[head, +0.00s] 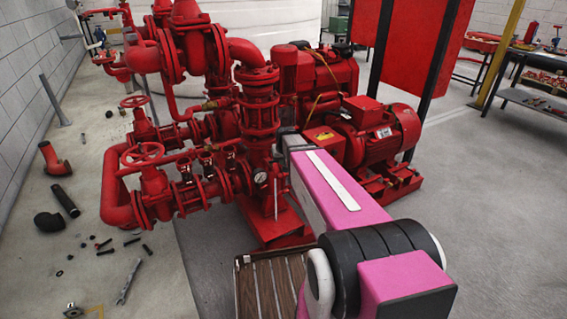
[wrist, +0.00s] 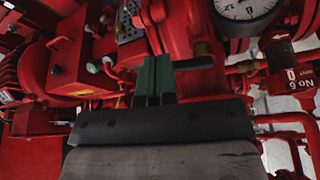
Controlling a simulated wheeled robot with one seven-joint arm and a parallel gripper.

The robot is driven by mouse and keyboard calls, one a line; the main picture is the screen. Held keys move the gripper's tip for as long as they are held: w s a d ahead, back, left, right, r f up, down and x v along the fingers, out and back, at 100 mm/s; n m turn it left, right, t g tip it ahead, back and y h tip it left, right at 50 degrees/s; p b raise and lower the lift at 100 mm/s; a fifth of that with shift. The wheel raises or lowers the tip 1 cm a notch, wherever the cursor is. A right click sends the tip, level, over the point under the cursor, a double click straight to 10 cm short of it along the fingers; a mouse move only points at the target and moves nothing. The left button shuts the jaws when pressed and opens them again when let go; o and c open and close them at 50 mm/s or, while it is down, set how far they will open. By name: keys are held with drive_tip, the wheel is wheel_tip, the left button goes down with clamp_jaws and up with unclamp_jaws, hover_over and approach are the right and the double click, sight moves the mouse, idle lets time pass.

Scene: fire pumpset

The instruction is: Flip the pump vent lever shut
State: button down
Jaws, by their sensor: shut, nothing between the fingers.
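My gripper (wrist: 153,78) shows in the wrist view as two green fingers, shut together and empty, in front of the red pump body (wrist: 180,25).
Red pipes and fittings crowd around the fingers. In the head view a slatted wooden pallet (head: 262,285) lies below my arm, and loose parts litter the left floor.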

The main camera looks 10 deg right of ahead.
drive_tip(key=shift+w, duration=0.1)
drive_tip(key=shift+w+d, duration=0.1)
drive_tip(key=shift+w, duration=1.05)
drive_tip(key=shift+s, duration=0.15)
